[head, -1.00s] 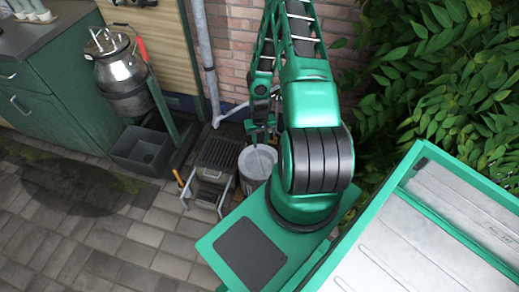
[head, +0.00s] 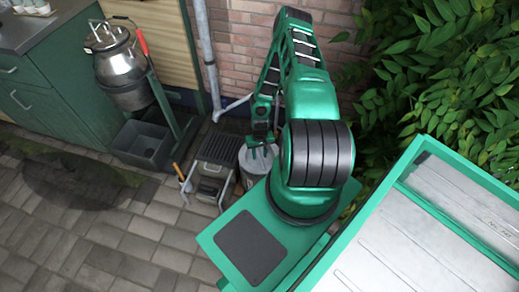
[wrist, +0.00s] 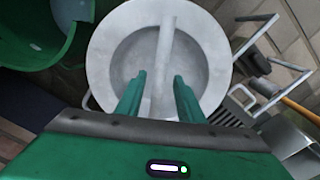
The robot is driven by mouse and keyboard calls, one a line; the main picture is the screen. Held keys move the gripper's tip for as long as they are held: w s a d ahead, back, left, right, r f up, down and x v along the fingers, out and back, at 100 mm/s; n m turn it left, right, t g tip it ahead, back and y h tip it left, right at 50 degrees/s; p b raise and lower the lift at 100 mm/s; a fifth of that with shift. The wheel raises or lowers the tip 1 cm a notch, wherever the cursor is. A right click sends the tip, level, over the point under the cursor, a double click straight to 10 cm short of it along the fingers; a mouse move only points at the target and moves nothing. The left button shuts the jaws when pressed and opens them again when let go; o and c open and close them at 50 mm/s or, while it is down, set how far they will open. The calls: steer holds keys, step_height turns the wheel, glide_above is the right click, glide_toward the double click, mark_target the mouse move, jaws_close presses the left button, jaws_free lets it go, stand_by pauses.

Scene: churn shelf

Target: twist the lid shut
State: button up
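A round grey lid (wrist: 205,52) with a raised rim and a straight bar (wrist: 165,38) across its middle fills the centre of the wrist view. In the head view the lid tops a grey can (head: 247,178) on the ground beside my base, partly hidden by my arm. My gripper (wrist: 159,76) is open over the lid, one green finger on each side of the bar. Gaps show between the fingers and the bar, and it holds nothing. In the head view my gripper (head: 263,143) hangs over the can. How far the lid is turned cannot be told.
A low grey rack (head: 220,150) stands just left of the can. A metal churn (head: 118,62) hangs in a tilting stand over a dark square tub (head: 140,143). A brick wall (head: 243,50) and downpipe (head: 207,60) are behind. Paving at lower left is clear.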

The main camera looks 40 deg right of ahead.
steer(key=shift+f, duration=0.85)
jaws_close()
stand_by(0.9)
